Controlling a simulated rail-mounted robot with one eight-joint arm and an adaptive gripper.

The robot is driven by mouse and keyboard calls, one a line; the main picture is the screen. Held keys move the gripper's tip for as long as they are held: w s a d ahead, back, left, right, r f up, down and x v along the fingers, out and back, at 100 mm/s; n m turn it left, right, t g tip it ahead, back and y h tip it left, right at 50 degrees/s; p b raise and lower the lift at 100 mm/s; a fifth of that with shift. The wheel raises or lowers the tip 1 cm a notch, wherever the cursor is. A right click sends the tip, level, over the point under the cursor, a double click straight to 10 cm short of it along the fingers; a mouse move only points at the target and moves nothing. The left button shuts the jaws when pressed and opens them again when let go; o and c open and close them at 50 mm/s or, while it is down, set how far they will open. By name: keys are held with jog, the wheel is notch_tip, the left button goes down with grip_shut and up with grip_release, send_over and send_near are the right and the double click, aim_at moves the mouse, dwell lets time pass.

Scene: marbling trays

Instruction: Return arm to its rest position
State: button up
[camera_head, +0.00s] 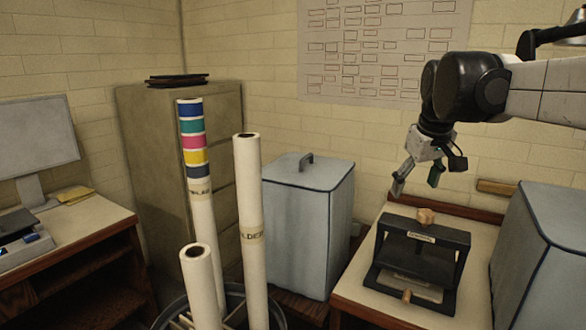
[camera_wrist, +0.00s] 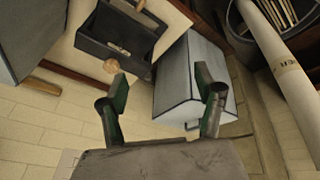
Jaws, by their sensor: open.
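My gripper (camera_head: 416,186) hangs from my arm in the head view, above the back of the right-hand table. Its two fingers are spread apart with nothing between them. In the wrist view the green-padded fingers of my gripper (camera_wrist: 160,92) are also wide apart and empty. A black frame-like device (camera_head: 421,238) with wooden knobs stands on the table below my gripper, apart from it. The same device shows in the wrist view (camera_wrist: 120,38) beyond the left finger.
A grey-blue lidded box (camera_head: 308,220) stands left of the table (camera_head: 384,316), another (camera_head: 545,255) at its right. Upright rolled tubes (camera_head: 250,215) stand in a round bin. A cabinet (camera_head: 150,170) and a desk with a monitor (camera_head: 38,140) are at the left. The brick wall is behind.

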jog(key=s+a+f+m+t, duration=0.1)
jog(key=s+a+f, duration=0.2)
jog(key=s+f, duration=0.5)
jog(key=s+a+f+m+t, duration=0.2)
jog(key=s+a+f, duration=0.2)
jog(key=s+f, duration=0.5)
jog(key=s, duration=0.8)
jog(key=shift+s+f+y, duration=0.15)
jog(key=shift+s+y, duration=0.15)
